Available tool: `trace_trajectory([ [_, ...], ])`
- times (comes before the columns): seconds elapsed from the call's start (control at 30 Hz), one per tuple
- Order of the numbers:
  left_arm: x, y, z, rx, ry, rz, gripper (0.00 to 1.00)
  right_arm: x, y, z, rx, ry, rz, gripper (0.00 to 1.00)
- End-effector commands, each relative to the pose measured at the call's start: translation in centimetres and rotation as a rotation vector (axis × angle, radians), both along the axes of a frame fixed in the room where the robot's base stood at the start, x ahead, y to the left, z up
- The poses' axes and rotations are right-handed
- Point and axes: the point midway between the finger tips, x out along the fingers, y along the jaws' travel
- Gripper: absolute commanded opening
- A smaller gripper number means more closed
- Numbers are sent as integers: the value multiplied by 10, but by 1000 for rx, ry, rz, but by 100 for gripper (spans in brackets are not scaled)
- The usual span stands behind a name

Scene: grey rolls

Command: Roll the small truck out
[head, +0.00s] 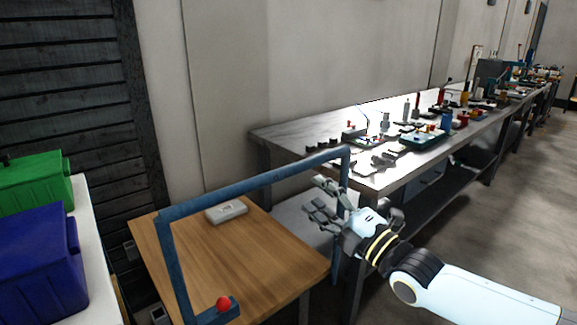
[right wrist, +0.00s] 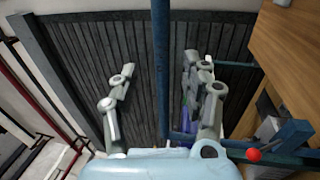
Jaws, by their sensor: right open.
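A blue bar frame (head: 255,183), shaped like a push handle, stands at the near side of a wooden top (head: 232,262); I take these to be the small truck, but its wheels are not clearly visible. A red ball (head: 223,303) sits at the frame's lower left end. My right gripper (head: 325,208) is open at the frame's right upright. In the right wrist view a blue bar (right wrist: 160,65) runs between its spread fingers; I cannot tell whether they touch it. The red ball also shows there (right wrist: 253,155). My left gripper is out of view.
Close behind on the right is a long metal workbench (head: 300,135) crowded with tools. Green (head: 35,182) and blue (head: 40,265) bins stand on a white surface at left. Open floor (head: 480,245) lies at right.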

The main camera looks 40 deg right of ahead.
Motion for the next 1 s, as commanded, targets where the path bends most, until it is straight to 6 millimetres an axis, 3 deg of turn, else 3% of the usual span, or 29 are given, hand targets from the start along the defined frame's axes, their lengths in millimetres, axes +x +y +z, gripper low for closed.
trace_trajectory([
  [0.5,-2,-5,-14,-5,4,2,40,88,7,15,3,1,-2,48],
  [0.93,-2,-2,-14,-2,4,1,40,99,8,17,2,3,-1,48],
  [1.0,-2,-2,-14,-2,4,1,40,99,8,17,2,3,-1,38],
])
